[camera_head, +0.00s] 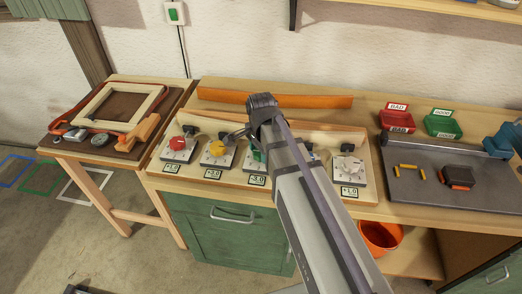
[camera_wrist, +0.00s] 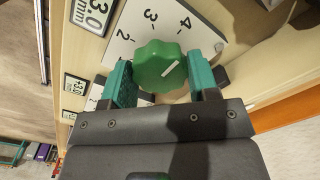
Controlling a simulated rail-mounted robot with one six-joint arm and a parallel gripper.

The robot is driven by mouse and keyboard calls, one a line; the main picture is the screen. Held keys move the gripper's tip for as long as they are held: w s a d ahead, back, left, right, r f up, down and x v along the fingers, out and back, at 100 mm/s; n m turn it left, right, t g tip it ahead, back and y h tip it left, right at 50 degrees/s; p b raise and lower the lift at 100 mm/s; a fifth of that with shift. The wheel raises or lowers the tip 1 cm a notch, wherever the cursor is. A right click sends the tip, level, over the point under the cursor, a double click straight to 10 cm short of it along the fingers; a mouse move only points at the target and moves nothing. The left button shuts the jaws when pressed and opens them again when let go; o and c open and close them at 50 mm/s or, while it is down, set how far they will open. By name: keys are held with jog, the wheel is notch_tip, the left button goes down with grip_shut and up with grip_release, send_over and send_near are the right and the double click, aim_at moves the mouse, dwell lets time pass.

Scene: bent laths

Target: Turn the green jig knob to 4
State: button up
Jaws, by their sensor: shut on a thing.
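The green jig knob (camera_wrist: 155,62) sits on a white dial plate (camera_wrist: 205,30) marked 2, 3 and 4 in the wrist view. My gripper (camera_wrist: 161,76) has its teal-padded fingers on either side of the knob, shut on it. The knob's white line points up and to the right, roughly toward the 4 side; I cannot tell its exact reading.
Red (camera_head: 177,143) and yellow (camera_head: 218,147) knobs stand left of the green one, and a white knob (camera_head: 348,166) stands to the right. Curved laths lie behind them. Red (camera_head: 397,119) and green (camera_head: 443,123) trays stand at the back right.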

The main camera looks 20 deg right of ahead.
dwell(0.3)
jog(key=o, duration=0.9)
notch_tip(320, 180, up, 11)
jog(key=p, duration=1.1)
jog(key=shift+f, duration=0.15)
